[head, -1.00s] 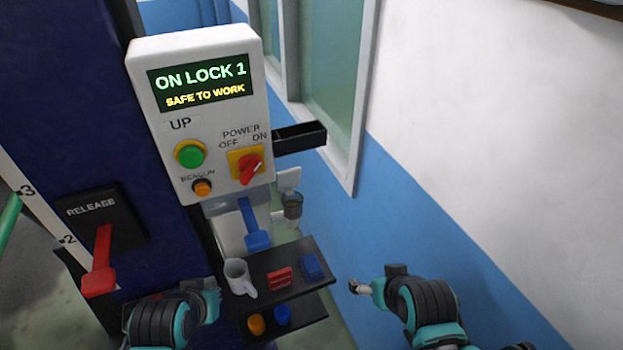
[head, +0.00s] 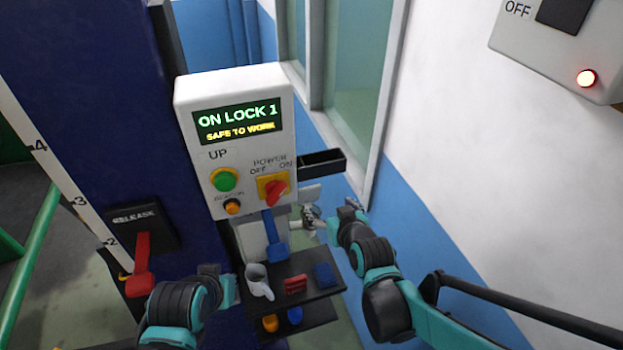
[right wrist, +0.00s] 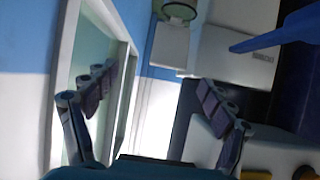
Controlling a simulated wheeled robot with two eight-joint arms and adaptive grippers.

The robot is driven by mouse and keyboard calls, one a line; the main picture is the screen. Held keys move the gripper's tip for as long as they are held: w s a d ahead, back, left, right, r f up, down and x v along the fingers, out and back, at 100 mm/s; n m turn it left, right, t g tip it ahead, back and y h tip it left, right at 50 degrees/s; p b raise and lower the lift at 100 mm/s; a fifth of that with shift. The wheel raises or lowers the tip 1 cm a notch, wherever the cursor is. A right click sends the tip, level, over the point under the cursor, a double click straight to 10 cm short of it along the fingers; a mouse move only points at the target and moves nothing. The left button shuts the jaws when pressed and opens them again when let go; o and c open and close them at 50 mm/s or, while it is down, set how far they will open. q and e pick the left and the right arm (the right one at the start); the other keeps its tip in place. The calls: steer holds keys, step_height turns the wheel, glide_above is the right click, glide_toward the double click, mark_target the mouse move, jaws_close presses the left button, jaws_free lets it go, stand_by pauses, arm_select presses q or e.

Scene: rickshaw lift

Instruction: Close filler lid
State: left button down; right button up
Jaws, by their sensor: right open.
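The filler lid (right wrist: 170,45) looks like a pale square flap beside the round dark-rimmed filler neck (right wrist: 180,10) at the top of the right wrist view. The flap appears to stand open, off the neck. In the head view the lid (head: 306,194) is a small pale plate right of the white tank, just above my right gripper (head: 312,216). My right gripper is open and empty, its fingers (right wrist: 152,110) spread wide in the right wrist view, with the lid beyond them. My left arm's end (head: 225,285) is near the mug; its fingers cannot be made out.
The control box (head: 236,140) reads ON LOCK 1. A blue lever (head: 273,235) hangs before the tank (head: 250,240). Below, a dark shelf (head: 325,292) holds a mug (head: 257,280) and red and blue blocks. A window and wall stand right; a red release lever (head: 142,262) is left.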

mark_target(310, 189)
arm_select(q)
steer(key=shift+b, duration=0.4)
arm_select(e)
steer(key=shift+t+y, duration=0.3)
steer(key=shift+y, duration=0.1)
steer(key=w+a, duration=0.1)
steer(key=w, duration=0.2)
steer(key=w+a+f, duration=0.1)
steer(key=w+a, duration=0.1)
steer(key=w+a+f, duration=0.1)
steer(key=w, duration=0.2)
steer(key=shift+w+a, duration=0.3)
steer(key=c, duration=1.7)
arm_select(q)
steer(key=shift+s+f+b, duration=0.1)
steer(key=shift+f+b, duration=0.2)
arm_select(e)
steer(key=shift+s+f, duration=0.15)
steer(key=shift+s, duration=0.05)
